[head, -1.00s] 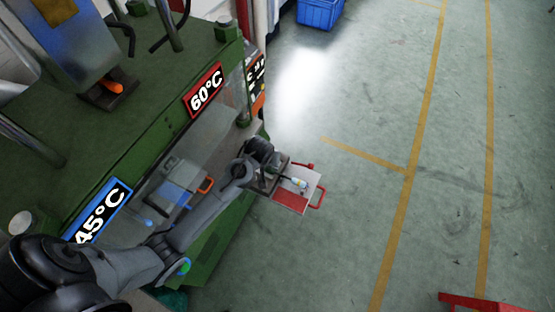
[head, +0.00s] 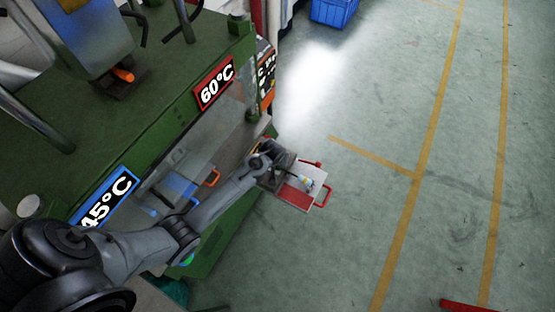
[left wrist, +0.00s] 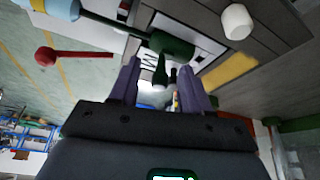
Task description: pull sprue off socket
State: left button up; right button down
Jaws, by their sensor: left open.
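In the left wrist view, a dark green moulded lump (left wrist: 174,46) sits on a dark rod that runs to a blue and yellow end piece (left wrist: 62,8) at the upper left. A tapered dark spike (left wrist: 160,72), apparently the sprue, points from the lump down between my fingers. My left gripper (left wrist: 159,70) is open, with one purple finger on each side of the spike; I cannot tell whether either touches it. In the head view, my left gripper (head: 282,168) is over the inner edge of the tray (head: 297,197), by a small yellow and blue piece (head: 306,181). My right gripper is not in view.
The green press (head: 150,125) with temperature signs stands left of the tray. Red handles (head: 327,196) stick out from the tray. The left wrist view shows a white cylinder (left wrist: 237,22) and a red knob (left wrist: 45,56). The floor to the right is open.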

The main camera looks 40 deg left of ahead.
pick_arm(q)
grip_shut()
dwell(0.5)
jog(key=shift+a+r, duration=0.1)
dwell(0.6)
jog(key=shift+r, duration=0.15)
notch_tip(320, 180, up, 6)
jog(key=p, duration=0.6)
jog(key=shift+f+p, duration=0.2)
jog(key=shift+p, duration=0.1)
